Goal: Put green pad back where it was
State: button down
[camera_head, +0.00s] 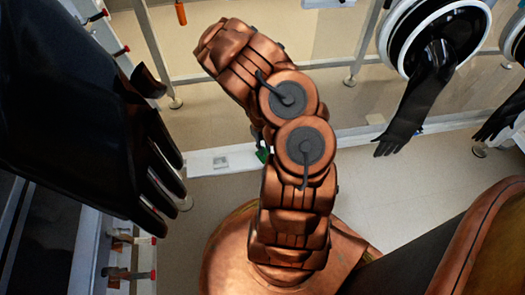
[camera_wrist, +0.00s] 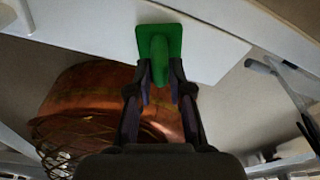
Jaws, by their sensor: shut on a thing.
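The green pad (camera_wrist: 172,35) is a flat green square with a rounded grip, at the top middle of the wrist view. My gripper (camera_wrist: 160,76) is shut on the pad's grip, with one dark finger on each side. The pad shows against a white strip; I cannot tell whether it touches it. In the head view only a bit of green (camera_head: 263,153) shows beside my arm, over a white beam. My gripper is hidden behind my arm there.
The white beam (camera_head: 215,160) crosses the head view. Black gloves hang at left (camera_head: 120,140) and from a white-rimmed port at right (camera_head: 412,100). Rails with red-tipped knobs (camera_head: 128,240) stand at left. Pale floor (camera_head: 400,180) is open at right of my arm.

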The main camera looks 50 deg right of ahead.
jog(key=c, duration=1.1)
grip_release()
jog(key=shift+o, duration=0.2)
notch_tip(320, 180, up, 12)
jog(key=w+p, duration=0.1)
jog(key=p, duration=0.3)
jog(key=shift+w+d, duration=0.25)
jog(key=shift+w, duration=0.05)
jog(key=shift+f, duration=0.15)
